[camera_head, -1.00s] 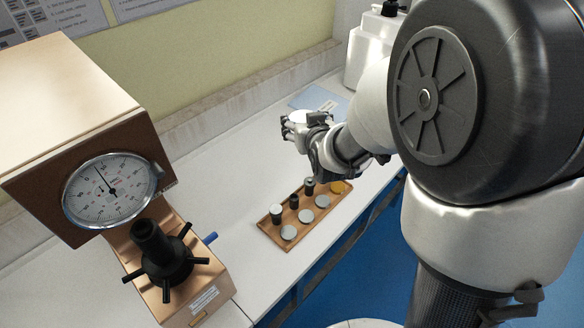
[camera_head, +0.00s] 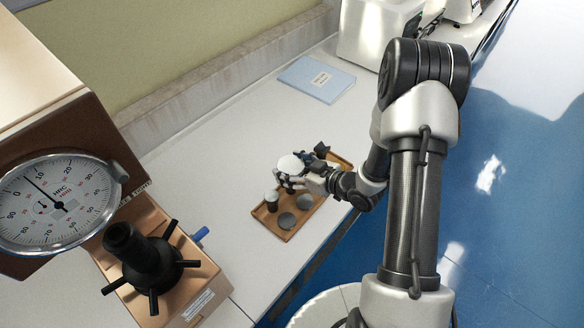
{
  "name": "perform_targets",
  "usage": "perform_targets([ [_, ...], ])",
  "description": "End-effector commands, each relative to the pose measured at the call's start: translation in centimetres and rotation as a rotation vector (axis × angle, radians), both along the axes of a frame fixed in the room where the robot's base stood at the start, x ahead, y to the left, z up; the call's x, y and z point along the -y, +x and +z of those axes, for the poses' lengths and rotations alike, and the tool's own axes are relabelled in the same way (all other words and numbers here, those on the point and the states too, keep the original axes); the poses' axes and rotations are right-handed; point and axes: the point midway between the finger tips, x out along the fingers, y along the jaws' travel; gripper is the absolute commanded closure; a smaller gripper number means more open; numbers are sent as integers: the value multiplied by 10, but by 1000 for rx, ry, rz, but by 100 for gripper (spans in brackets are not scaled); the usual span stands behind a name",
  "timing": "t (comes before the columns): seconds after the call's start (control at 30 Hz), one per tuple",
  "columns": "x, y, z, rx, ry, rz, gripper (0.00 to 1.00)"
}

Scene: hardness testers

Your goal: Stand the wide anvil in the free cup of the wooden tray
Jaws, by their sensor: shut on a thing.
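The wooden tray (camera_head: 286,236) lies on the white bench. My gripper (camera_head: 286,180) is over its middle, shut on the wide anvil. The wide anvil (camera_head: 290,164) shows as a pale round disc at the gripper's fingers, facing up. It appears above the tray; whether its foot touches a cup cannot be seen. A dark cylinder with a pale top (camera_head: 272,198) stands at the tray's left end. My gripper and wrist hide the middle and much of the right of the tray, so the free cup is not clearly visible.
The hardness tester (camera_head: 160,270) with its dial and dark spindle handles stands at the left. A blue folder (camera_head: 318,79) lies on the bench behind the tray. A white machine (camera_head: 372,30) stands at the back. The bench between folder and tray is clear.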

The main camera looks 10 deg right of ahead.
Motion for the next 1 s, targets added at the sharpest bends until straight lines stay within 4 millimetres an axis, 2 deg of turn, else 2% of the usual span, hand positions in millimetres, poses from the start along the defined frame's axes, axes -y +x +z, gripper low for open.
perform_targets([
  [0.6,0,1,-40,3,0,-1,56],
  [1.0,0,1,-42,4,0,-1,56],
])
